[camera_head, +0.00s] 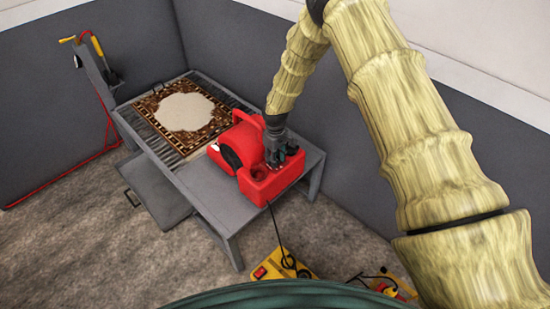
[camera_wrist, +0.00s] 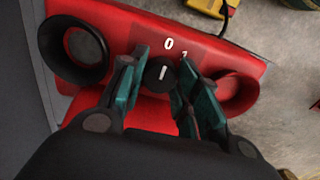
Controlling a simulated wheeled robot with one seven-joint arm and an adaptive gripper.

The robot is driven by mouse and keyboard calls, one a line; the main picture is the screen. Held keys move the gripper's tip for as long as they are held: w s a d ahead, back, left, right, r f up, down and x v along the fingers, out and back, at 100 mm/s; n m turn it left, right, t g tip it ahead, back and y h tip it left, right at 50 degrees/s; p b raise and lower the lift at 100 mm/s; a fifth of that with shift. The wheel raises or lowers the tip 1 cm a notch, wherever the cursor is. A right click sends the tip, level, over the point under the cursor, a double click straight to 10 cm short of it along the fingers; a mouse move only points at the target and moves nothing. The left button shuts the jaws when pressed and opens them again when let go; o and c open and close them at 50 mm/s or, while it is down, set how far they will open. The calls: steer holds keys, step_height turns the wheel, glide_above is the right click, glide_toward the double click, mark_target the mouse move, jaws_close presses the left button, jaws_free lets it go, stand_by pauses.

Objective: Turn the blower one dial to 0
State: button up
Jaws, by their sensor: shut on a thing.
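The blower (camera_head: 256,160) is a red machine on the grey table in the head view. In the wrist view its red top (camera_wrist: 110,30) shows a round black dial (camera_wrist: 160,74) with a white pointer line. A white "0" is printed just beyond the dial, with another mark, partly hidden, to its right. The pointer line points roughly towards the "0". My gripper (camera_wrist: 158,72) has its teal fingers on either side of the dial and is shut on it. In the head view my gripper (camera_head: 280,150) is over the blower's top, and the dial is hidden there.
A patterned rug (camera_head: 185,108) lies on the grey table (camera_head: 208,185) left of the blower. A round black port (camera_wrist: 78,50) and a red funnel-like opening (camera_wrist: 238,92) flank the dial. Yellow boxes (camera_head: 275,267) with a cable stand on the floor.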

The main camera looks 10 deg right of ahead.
steer(key=shift+s+f, duration=0.1)
steer(key=shift+s, duration=0.05)
steer(key=o, duration=0.8)
step_height(320, 180, up, 12)
steer(key=shift+r, duration=0.1)
stand_by(0.5)
